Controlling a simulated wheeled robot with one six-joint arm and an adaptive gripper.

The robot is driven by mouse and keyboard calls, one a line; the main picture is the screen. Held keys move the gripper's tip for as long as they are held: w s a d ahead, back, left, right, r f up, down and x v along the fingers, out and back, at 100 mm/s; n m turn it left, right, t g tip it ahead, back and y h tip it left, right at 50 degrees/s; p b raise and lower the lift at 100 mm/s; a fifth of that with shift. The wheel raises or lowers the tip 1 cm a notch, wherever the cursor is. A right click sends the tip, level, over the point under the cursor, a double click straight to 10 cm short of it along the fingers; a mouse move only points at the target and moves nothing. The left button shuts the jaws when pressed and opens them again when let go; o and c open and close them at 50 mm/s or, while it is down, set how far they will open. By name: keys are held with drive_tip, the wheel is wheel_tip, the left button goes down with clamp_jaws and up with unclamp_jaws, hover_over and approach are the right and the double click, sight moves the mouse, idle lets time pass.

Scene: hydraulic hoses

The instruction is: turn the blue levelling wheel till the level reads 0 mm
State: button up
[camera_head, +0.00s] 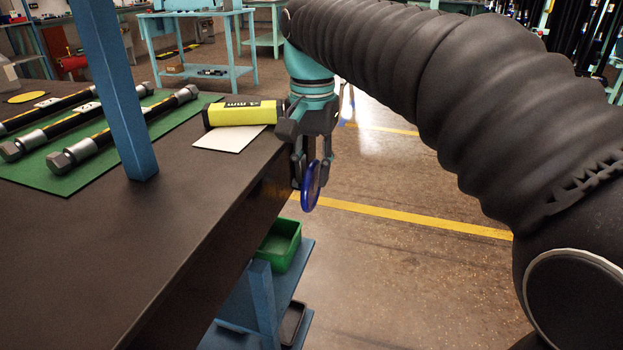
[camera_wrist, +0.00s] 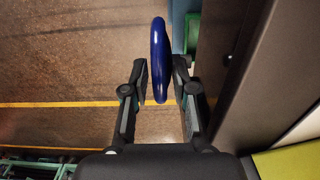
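The blue levelling wheel (camera_head: 311,188) stands upright at the bench's right edge. In the wrist view the wheel (camera_wrist: 158,45) shows edge-on, between my two fingers. My gripper (camera_head: 310,181) points down with a finger on each side of the wheel. In the wrist view my gripper (camera_wrist: 160,72) is open, with a narrow gap visible on each side of the rim, so no firm contact shows. The yellow and black level (camera_head: 241,113) lies on the bench beside my gripper. Its display ends in "mm"; the digit looks like 3 or 4 and is hard to read.
The dark bench (camera_head: 190,220) fills the left, with a blue post (camera_head: 118,90) and hoses (camera_head: 125,130) on a green mat (camera_head: 60,185). A white card (camera_head: 228,138) lies by the level. A green bin (camera_head: 280,246) sits below the edge. Floor at right is clear.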

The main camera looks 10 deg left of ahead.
idle(0.3)
clamp_jaws()
drive_tip(key=shift+s+f+t+b, duration=0.35)
drive_tip(key=shift+t+b, duration=0.65)
drive_tip(key=shift+b, duration=0.25)
drive_tip(key=shift+s+r+t+b, duration=0.1)
drive_tip(key=shift+r+t+b, duration=0.15)
drive_tip(key=shift+t, duration=0.25)
unclamp_jaws()
